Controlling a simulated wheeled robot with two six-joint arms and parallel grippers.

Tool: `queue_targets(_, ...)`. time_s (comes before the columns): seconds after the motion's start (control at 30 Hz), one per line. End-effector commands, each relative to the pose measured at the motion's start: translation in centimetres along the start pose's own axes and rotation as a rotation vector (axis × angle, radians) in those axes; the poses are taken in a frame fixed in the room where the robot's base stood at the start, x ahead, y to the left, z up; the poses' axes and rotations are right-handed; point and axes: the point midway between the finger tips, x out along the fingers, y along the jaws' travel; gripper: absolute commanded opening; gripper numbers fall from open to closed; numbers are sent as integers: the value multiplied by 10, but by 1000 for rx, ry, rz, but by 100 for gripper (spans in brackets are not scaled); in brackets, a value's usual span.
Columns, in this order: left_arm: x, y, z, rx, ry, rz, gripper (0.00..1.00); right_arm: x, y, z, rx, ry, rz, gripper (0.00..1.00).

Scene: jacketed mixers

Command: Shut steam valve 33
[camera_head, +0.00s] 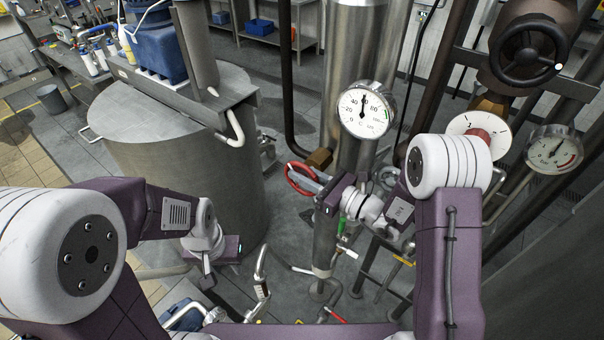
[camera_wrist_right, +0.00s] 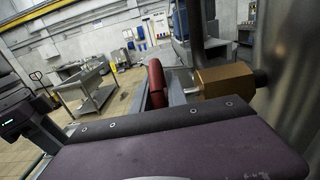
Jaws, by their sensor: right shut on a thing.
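No number can be read on the valve. My left gripper (camera_head: 208,272) hangs low beside the big steel vessel, away from the valve; its finger opening is too small to judge.
A jacketed vessel (camera_head: 180,130) stands left of the valve. A dial gauge (camera_head: 364,109) is on the steel column (camera_head: 352,50). A dark handwheel (camera_head: 528,50) and another gauge (camera_head: 553,152) are at right. Thin pipes with small coloured handles crowd the floor below.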

Motion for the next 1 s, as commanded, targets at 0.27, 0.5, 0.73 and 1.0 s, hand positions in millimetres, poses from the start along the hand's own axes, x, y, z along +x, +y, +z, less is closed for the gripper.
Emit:
queue_targets(0.27, 78, -2, 8, 0, -1, 0, 36, -3, -1, -15, -3, -192, -1, 0)
queue_targets(0.5, 132, -3, 14, 0, -1, 0, 36, -7, 0, -13, -3, -388, 0, 0)
queue_targets(0.73, 150, -3, 16, 0, 0, 0, 36, -9, 0, -4, -2, -486, -1, 0)
queue_targets(1.0, 148, -3, 15, 0, 0, 0, 36, -9, 0, -1, -1, -492, -1, 0)
